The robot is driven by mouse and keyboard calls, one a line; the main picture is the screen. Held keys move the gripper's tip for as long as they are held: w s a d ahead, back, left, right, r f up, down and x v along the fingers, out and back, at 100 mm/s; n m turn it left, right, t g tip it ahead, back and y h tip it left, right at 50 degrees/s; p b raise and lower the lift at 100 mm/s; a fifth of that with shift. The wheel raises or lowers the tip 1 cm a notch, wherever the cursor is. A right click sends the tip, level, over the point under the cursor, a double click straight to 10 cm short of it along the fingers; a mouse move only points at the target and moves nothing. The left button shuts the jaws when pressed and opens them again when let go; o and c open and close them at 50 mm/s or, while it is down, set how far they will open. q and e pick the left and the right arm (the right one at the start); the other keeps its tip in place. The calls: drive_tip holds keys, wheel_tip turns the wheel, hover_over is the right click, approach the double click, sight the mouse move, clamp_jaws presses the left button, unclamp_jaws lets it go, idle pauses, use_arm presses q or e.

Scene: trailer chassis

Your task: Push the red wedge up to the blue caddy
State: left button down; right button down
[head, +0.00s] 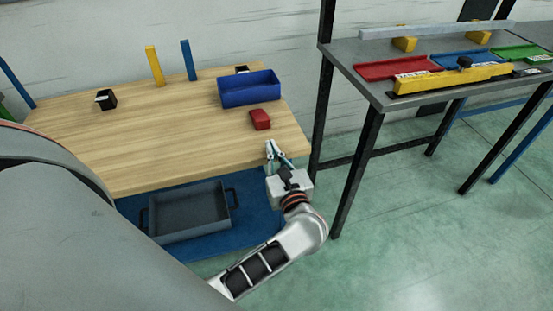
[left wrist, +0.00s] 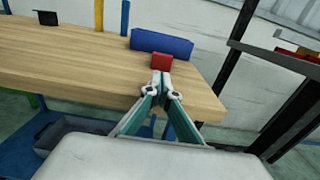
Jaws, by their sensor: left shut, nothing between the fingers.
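The red wedge (head: 260,119) lies on the wooden table near its right end. The blue caddy (head: 248,89) stands just behind it, with a small gap showing in the head view. My left gripper (head: 270,144) is shut and empty at the table's front edge, in front of the wedge and apart from it in the head view. In the left wrist view the closed fingertips (left wrist: 161,76) point at the red wedge (left wrist: 162,61), with the blue caddy (left wrist: 161,43) behind it. From that view I cannot tell the gap between fingertips and wedge. My right gripper is not in view.
The wooden table (head: 180,135) also bears a black box (head: 106,99), a yellow post (head: 154,66) and a blue post (head: 188,60). A grey bin (head: 188,212) sits below on a blue surface. A dark table (head: 375,85) with coloured trays stands to the right.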

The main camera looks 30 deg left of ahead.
sight(263, 126)
use_arm(q)
drive_tip(key=x, duration=0.6)
drive_tip(key=shift+w+a, duration=0.25)
drive_tip(key=shift+a, duration=0.1)
